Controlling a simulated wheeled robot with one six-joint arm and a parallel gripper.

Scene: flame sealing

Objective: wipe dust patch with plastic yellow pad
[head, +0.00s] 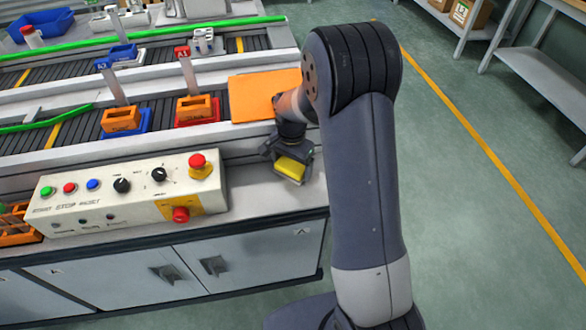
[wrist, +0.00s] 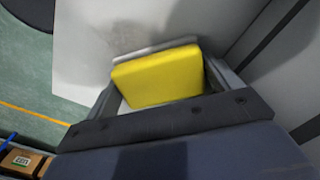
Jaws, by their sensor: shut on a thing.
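The yellow plastic pad (head: 291,168) is between the fingers of my gripper (head: 287,163), at the right end of the workbench. In the wrist view the yellow pad (wrist: 158,77) fills the space between the fingers of my gripper (wrist: 155,85), which is shut on it. A pale bench surface (wrist: 92,40) lies behind the pad there. A faint greyish dust patch (wrist: 185,17) seems to show on that surface beyond the pad's far edge, partly mixed with shadow. I cannot tell whether the pad touches the surface. In the head view my arm and gripper hide part of the bench end.
A control box (head: 127,193) with buttons and knobs stands left of my gripper. An orange sheet (head: 257,95) lies behind it. Orange blocks on a red tray (head: 197,121) and a blue tray (head: 127,133) stand farther left. Open green floor (head: 460,200) is to the right.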

